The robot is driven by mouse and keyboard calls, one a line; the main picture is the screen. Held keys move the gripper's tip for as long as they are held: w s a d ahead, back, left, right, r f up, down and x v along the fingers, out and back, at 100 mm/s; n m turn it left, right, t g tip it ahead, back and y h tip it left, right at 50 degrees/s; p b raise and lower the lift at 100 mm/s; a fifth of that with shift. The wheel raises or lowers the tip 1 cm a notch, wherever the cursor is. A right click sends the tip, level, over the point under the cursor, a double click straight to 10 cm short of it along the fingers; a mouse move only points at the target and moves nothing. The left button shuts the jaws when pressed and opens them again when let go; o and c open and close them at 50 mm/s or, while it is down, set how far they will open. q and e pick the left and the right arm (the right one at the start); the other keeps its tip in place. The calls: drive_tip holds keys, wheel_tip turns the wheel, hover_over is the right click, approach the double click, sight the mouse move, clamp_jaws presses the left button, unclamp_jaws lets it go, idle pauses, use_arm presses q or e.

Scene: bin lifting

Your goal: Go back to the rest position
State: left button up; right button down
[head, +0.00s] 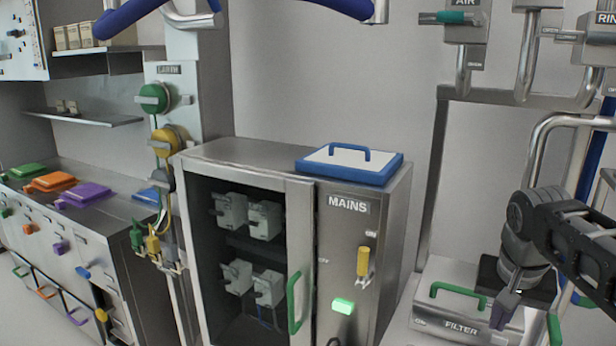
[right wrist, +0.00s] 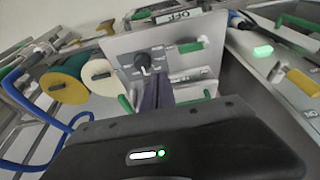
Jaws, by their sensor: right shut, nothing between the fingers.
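My right gripper (head: 505,309) hangs at the lower right of the head view, fingers pointing down. It is in front of the box labelled FILTER (head: 460,329) and holds nothing. In the right wrist view its dark fingers (right wrist: 158,92) are together, in front of a grey panel (right wrist: 120,50) with a black knob (right wrist: 143,60). I cannot tell whether they touch the panel. My left gripper is not in view.
A steel cabinet labelled MAINS (head: 391,225) stands in the middle, with a blue-rimmed lid (head: 390,172) on top. Steel pipes (head: 533,150) rise near my right arm. A counter with coloured lids (head: 110,222) is at the left.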

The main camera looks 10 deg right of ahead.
drive_tip(key=w+a+f+n+y, duration=0.1)
drive_tip(key=w+a+f, duration=0.25)
drive_tip(key=f, duration=0.45)
drive_tip(key=w+a+f+n+y, duration=0.25)
drive_tip(key=a+f, duration=0.25)
drive_tip(key=f, duration=0.3)
drive_tip(key=s+a+f+n+y, duration=0.1)
drive_tip(key=a+f+y, duration=0.1)
drive_tip(key=a+f, duration=1.2)
drive_tip(key=s+a+f, duration=0.3)
drive_tip(key=s+f, duration=0.3)
drive_tip(key=s+a+f+g, duration=0.1)
drive_tip(key=s+a+f, duration=0.3)
drive_tip(key=s+f, duration=0.2)
drive_tip(key=s+a+f+n+g, duration=0.1)
drive_tip(key=s+a+f, duration=0.2)
drive_tip(key=s+f, duration=0.3)
drive_tip(key=shift+s+a+f+y, duration=0.2)
drive_tip(key=shift+s+f+y, duration=0.2)
drive_tip(key=shift+s, duration=0.55)
drive_tip(key=shift+d, duration=0.1)
